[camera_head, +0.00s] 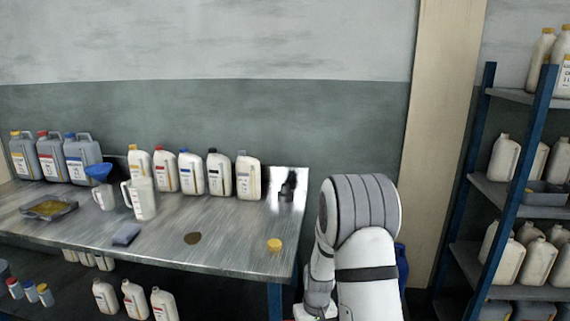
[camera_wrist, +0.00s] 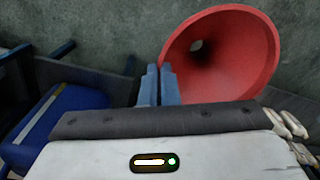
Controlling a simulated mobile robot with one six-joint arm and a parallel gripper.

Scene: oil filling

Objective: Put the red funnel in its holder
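The red funnel (camera_wrist: 232,55) shows large in the wrist view, tilted with its wide mouth toward the camera. My gripper (camera_wrist: 160,84) has its two fingers close together at the funnel's lower left rim and appears shut on that rim. The funnel does not show clearly in the head view, where my arm hides that area. A shiny metal plate with a dark fitting (camera_head: 287,189) stands at the right end of the workbench; I cannot tell whether it is the funnel's holder.
The workbench (camera_head: 215,248) carries several bottles, a blue funnel (camera_head: 98,172) in a jug, a tray (camera_head: 48,208) and a yellow cap (camera_head: 274,245). A blue shelf rack (camera_head: 474,180) stands right. A blue object (camera_wrist: 65,112) lies left in the wrist view.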

